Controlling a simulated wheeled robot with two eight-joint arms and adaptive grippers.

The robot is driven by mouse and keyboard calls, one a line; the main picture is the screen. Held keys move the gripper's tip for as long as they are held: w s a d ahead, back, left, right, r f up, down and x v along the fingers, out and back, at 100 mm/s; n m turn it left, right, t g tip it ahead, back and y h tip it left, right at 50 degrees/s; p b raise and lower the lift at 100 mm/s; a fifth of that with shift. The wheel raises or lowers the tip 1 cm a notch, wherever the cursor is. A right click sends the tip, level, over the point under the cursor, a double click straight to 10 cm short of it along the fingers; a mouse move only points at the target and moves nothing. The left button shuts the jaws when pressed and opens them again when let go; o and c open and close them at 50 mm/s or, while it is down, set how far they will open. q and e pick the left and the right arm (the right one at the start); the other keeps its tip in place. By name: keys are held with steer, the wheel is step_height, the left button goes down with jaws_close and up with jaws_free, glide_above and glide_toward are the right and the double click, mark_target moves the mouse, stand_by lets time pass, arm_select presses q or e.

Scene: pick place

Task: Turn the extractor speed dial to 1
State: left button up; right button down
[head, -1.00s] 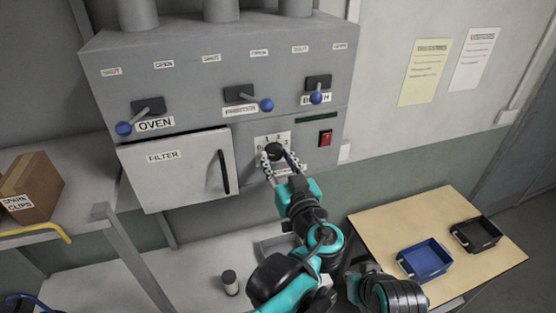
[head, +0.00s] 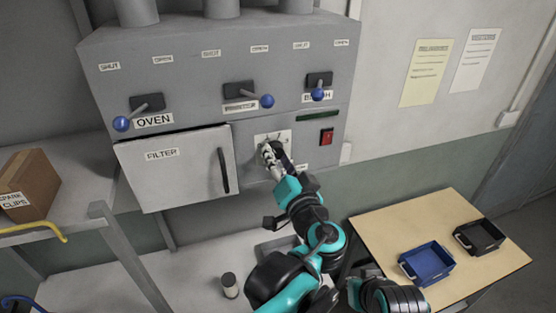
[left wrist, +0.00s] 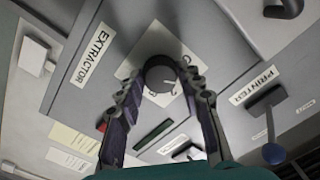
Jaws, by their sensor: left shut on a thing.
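The extractor speed dial (left wrist: 160,74) is a dark round knob on a pale square plate (left wrist: 181,52) on the grey panel. My left gripper (head: 268,152) is at the dial in the head view and hides most of it. In the left wrist view, the two fingers of the left gripper (left wrist: 160,80) lie on either side of the knob, shut on it. A pale mark shows on the knob's lower edge. Most plate numbers are hidden or unreadable, so I cannot tell the setting. The EXTRACTOR label (left wrist: 92,55) shows beside the plate. My right gripper is not in view.
A red switch (head: 326,137) is right of the dial. The filter door (head: 180,170) with its dark handle is to the left. Blue-knobbed levers (head: 267,101) are above. A table (head: 400,220) with blue (head: 427,263) and black (head: 479,237) trays stands lower right.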

arm_select(q)
steer(key=shift+m, duration=0.5)
steer(key=o, duration=1.2)
steer(key=v, duration=1.2)
